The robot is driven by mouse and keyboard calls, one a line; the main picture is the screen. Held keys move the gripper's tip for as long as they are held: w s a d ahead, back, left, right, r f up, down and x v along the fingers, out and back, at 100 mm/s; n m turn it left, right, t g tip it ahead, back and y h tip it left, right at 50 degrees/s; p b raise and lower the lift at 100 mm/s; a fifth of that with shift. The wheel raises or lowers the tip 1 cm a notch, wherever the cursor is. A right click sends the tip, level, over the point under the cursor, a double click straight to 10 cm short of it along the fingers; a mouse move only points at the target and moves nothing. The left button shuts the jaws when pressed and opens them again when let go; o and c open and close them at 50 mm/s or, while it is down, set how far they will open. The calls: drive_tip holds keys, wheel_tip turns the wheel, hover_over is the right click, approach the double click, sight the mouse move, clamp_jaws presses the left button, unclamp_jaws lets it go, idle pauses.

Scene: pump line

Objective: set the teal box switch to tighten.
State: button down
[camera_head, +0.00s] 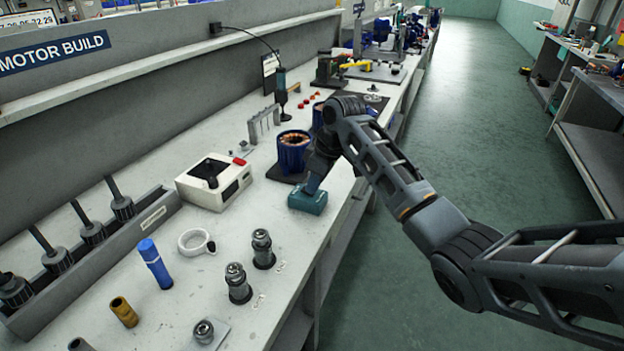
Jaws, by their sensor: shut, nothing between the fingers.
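The teal box (308,203) sits near the front edge of the white bench, to the right of the white box-shaped device. My arm reaches in from the right and bends down over the bench. My gripper (312,184) points down at the top of the teal box, at or just above it. I cannot tell whether it touches. The gripper is shut with nothing held. The switch on the box and its setting cannot be made out, as the gripper covers part of the top.
A blue motor housing with copper windings (293,150) stands just behind the box. A white device with a black knob (213,182) is to the left. Dark metal fittings (238,284) and a blue cylinder (155,263) stand nearer. The green aisle floor (460,130) is clear.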

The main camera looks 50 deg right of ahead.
drive_tip(key=shift+w+r, duration=0.1)
drive_tip(key=shift+w, duration=0.05)
drive_tip(key=shift+w+a+r, duration=0.15)
drive_tip(key=shift+w+a, duration=0.15)
drive_tip(key=shift+w, duration=0.35)
